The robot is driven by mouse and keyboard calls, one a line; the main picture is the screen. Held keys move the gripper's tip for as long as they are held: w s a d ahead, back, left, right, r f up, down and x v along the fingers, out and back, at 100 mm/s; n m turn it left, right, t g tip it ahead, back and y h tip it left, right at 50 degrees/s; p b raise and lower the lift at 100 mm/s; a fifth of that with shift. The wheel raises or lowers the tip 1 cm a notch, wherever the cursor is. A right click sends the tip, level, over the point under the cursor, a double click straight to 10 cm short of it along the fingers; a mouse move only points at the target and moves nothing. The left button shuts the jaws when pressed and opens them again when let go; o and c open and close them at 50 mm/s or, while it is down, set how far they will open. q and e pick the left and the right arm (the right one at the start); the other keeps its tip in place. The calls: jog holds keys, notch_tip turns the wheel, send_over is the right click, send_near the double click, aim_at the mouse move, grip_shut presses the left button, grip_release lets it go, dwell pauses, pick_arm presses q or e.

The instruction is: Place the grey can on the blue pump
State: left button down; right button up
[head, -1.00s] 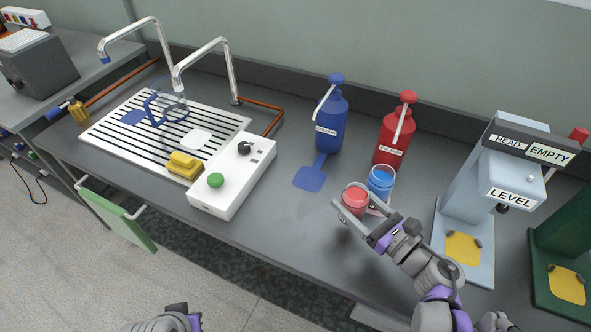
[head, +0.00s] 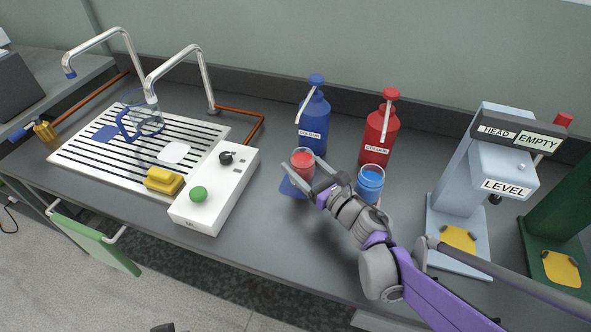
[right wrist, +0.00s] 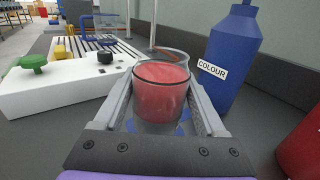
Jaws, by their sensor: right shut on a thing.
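My right gripper (head: 306,179) is shut on a clear cup with red contents (head: 303,164). In the right wrist view the cup (right wrist: 160,95) sits upright between the fingers, its lower part looking greyish. I see no plainly grey can. The blue pump (head: 313,125) is a blue bottle labelled COLOUR, standing at the back just behind the held cup; it also shows in the right wrist view (right wrist: 232,60). A flat blue patch (head: 290,188) lies before it, partly hidden by the cup and gripper. Whether the cup touches the patch I cannot tell. My left gripper is out of view.
A clear cup with blue contents (head: 370,183) stands right of my right gripper, close to the arm. A red pump bottle (head: 379,135) stands behind it. A white box with a green knob (head: 215,190) is at left. A pale LEVEL machine (head: 460,180) is at right.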

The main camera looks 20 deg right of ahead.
aim_at(297, 170)
jog(key=shift+w+a, duration=0.2)
jog(key=shift+w, duration=0.35)
jog(key=shift+w+a+f+b, duration=0.1)
jog(key=shift+w+f+b, duration=0.15)
jog(key=shift+f, duration=0.35)
jog(key=shift+w+a+f+b, duration=0.1)
jog(key=shift+f+b, duration=0.2)
jog(key=shift+f, duration=0.25)
jog(key=shift+w+a+f+b, duration=0.1)
jog(key=shift+w+f+b, duration=0.15)
jog(key=shift+f, duration=0.35)
jog(key=shift+s+f, duration=0.1)
jog(key=o, duration=1.6)
jog(key=shift+c, duration=0.2)
jog(key=shift+s+d, duration=0.2)
jog(key=shift+s, duration=0.05)
jog(key=p+v, duration=0.1)
jog(key=v, duration=1)
jog(key=shift+s, duration=0.2)
